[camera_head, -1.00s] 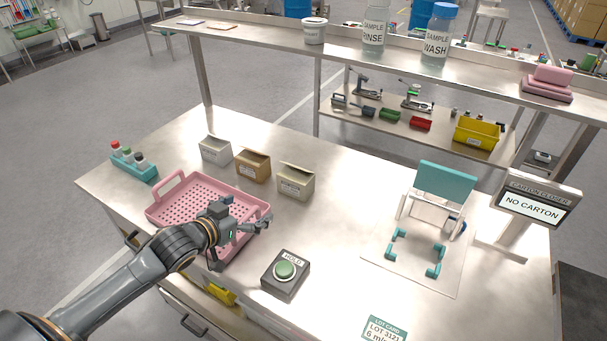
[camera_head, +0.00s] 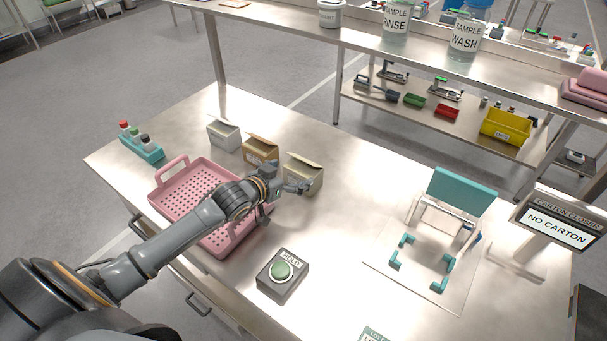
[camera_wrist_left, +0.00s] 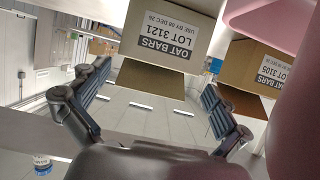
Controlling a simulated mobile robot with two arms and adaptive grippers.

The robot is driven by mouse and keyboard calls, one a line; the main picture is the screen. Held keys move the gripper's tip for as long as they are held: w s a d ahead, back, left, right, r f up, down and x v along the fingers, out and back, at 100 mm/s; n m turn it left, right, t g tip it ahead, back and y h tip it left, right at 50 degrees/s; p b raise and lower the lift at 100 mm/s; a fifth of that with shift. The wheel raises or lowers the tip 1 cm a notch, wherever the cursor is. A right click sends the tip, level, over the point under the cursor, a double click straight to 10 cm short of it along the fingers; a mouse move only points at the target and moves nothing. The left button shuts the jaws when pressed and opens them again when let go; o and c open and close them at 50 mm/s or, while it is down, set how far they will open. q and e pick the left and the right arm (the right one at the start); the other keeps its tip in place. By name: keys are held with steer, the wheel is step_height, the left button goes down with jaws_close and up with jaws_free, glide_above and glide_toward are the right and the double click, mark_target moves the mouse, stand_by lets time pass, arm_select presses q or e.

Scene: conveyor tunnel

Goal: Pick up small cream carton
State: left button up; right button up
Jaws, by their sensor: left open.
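The small cream carton (camera_head: 308,172) stands on the bench with its top flap open, rightmost in a row of three. My left gripper (camera_head: 286,201) is open just in front of it, its hand covering the carton's lower front. In the left wrist view the carton (camera_wrist_left: 168,35), printed OAT BARS LOT 3121, appears upside down beyond the spread fingers (camera_wrist_left: 152,80). Nothing is held, and I cannot tell whether a finger touches it. My right gripper is not in view.
A tan carton (camera_head: 261,149) stands close on the left, then a grey-white carton (camera_head: 223,135). A pink perforated tray (camera_head: 172,200) lies under my left arm. The HOLD button box (camera_head: 281,275) is in front. A teal-and-white carton fixture (camera_head: 461,187) stands right; bench between is clear.

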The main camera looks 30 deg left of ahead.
mark_target(303, 167)
arm_select(q)
steer(key=shift+w, duration=0.25)
steer(key=shift+w+d+f+p, duration=0.1)
steer(key=shift+w+d+p, duration=0.05)
steer(key=shift+w+p, duration=0.45)
steer(key=x, duration=0.3)
steer(key=shift+w+d, duration=0.1)
steer(key=shift+w, duration=0.05)
steer(key=shift+w+f, duration=0.2)
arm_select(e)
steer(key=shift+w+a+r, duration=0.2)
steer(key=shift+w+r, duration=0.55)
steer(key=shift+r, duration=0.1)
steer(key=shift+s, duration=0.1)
arm_select(q)
steer(key=c, duration=1)
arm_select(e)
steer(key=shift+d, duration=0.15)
